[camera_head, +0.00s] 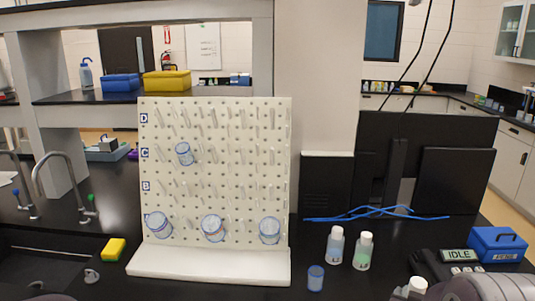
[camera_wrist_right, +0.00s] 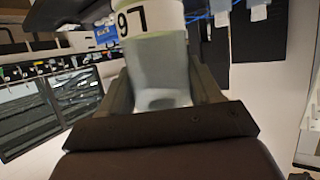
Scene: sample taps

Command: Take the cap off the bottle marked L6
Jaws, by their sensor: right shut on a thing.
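My right gripper (camera_wrist_right: 162,88) is shut on a pale, translucent bottle (camera_wrist_right: 160,68) in the right wrist view. Its white label reads L6, upside down in that view. In the head view, a white cap (camera_head: 418,284) shows at the bottom right beside my grey right arm; the bottle under it is mostly hidden. Two other white-capped bottles, one with bluish liquid (camera_head: 335,247) and one with green (camera_head: 362,253), stand upright on the black bench. Their labels are too small to read. My left gripper is not in view.
A white pegboard (camera_head: 215,120) holds several clear beakers. A small blue-rimmed beaker (camera_head: 316,279) stands before the bottles. A device reading IDLE (camera_head: 460,256) and a blue box (camera_head: 497,244) are at right. A yellow sponge (camera_head: 113,250) lies by the sink at left.

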